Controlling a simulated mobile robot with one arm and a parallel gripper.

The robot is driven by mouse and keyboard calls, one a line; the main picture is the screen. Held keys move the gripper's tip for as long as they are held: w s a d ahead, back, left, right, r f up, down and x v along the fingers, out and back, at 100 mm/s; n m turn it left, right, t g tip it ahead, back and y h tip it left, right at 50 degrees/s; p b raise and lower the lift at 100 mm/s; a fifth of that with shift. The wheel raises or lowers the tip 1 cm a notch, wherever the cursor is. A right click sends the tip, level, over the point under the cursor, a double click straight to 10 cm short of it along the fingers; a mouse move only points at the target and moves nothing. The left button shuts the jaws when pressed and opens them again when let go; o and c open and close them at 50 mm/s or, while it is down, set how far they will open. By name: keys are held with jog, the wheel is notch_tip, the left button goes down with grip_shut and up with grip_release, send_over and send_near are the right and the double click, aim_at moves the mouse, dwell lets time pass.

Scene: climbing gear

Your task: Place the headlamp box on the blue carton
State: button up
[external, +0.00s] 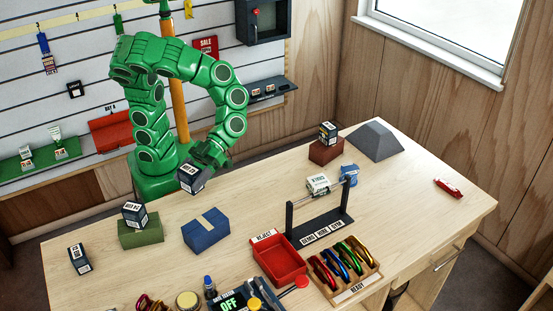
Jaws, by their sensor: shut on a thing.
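My gripper (200,166) hangs from the green arm above the table's left part. It is shut on a small dark box with a white label (191,180). This fits the headlamp box, but its print is too small to read. The held box is tilted and in the air, behind and a little left of the blue carton. The fingertips are partly hidden by the hand and the box.
Left of the blue carton, a green carton (140,237) bears a similar box (134,214). A red tray (278,262) and a dark stand (320,228) are to the right. A brown carton (325,152) bears another box.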

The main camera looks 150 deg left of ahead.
jog(key=shift+w+f, duration=1.45)
jog(key=shift+f, duration=0.15)
jog(key=shift+w+f, duration=1.4)
jog(key=shift+f, duration=1.65)
jog(key=shift+f, duration=0.2)
jog(key=o, duration=1.1)
jog(key=shift+r, duration=0.15)
jog(key=shift+s+a+r, duration=0.1)
jog(key=shift+a+r, duration=0.1)
jog(key=shift+a, duration=0.2)
jog(key=shift+v, duration=5.65)
